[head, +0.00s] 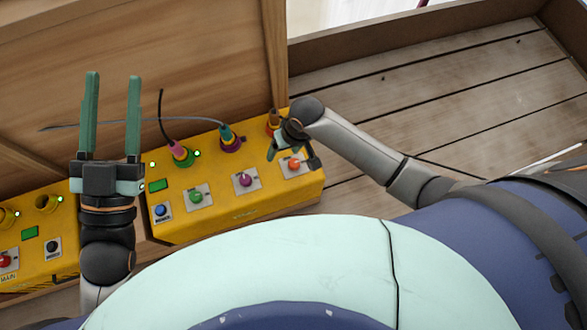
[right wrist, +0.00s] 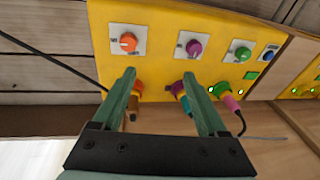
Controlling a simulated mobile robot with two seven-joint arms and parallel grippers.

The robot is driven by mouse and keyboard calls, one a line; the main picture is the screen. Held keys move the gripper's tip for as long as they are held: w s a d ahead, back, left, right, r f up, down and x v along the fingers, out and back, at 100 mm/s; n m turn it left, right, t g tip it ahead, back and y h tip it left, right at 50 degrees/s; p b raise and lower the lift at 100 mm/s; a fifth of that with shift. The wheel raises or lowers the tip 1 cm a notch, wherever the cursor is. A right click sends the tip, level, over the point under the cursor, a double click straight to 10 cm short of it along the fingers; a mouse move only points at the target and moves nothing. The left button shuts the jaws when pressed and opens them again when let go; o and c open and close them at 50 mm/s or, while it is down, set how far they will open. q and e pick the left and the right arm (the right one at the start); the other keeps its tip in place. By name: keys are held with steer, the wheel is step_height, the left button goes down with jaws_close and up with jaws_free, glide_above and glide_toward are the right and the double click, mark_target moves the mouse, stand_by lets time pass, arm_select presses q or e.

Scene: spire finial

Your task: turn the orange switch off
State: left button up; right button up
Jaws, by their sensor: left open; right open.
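The orange switch (head: 294,164) is a round knob on a pale plate, at the right end of the top of a yellow box (head: 250,208). It also shows in the right wrist view (right wrist: 128,42), beyond the left-hand fingertip. Which way it is set is too small to tell. My right gripper (head: 290,150) is open and empty over that end of the box, close to the orange switch; no contact is visible. In the right wrist view its fingers (right wrist: 160,80) point toward the row of knobs. My left gripper (head: 110,78) is open and empty, to the left of the box.
Purple (head: 245,180), green (head: 196,196) and blue (head: 162,210) controls share the box. A second yellow box (head: 35,270) stands left. A wooden wall (head: 190,60) rises behind.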

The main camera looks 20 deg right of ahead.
mark_target(294, 163)
arm_select(q)
steer(key=s+d+r+m+h+b, duration=0.1)
steer(key=s+r+m+h+b, duration=0.25)
steer(key=s+h+b, duration=0.2)
arm_select(e)
steer(key=w+d+f+b, duration=0.1)
steer(key=f+b, duration=0.1)
steer(key=f, duration=0.3)
steer(key=w+d+f+g+h+b, duration=0.1)
steer(key=f+b, duration=0.1)
steer(key=f, duration=0.3)
steer(key=d+f+h+b, duration=0.1)
steer(key=f+b, duration=0.1)
steer(key=f, duration=0.3)
steer(key=shift+w+d+f+m+g, duration=0.2)
steer(key=shift+w+d+m+g, duration=0.1)
steer(key=shift+w, duration=0.1)
arm_select(q)
step_height(294, 163, down, 8)
steer(key=d, duration=0.1)
steer(key=shift+w+f+m, duration=0.2)
steer(key=shift+w+m, duration=0.15)
arm_select(e)
jaws_close()
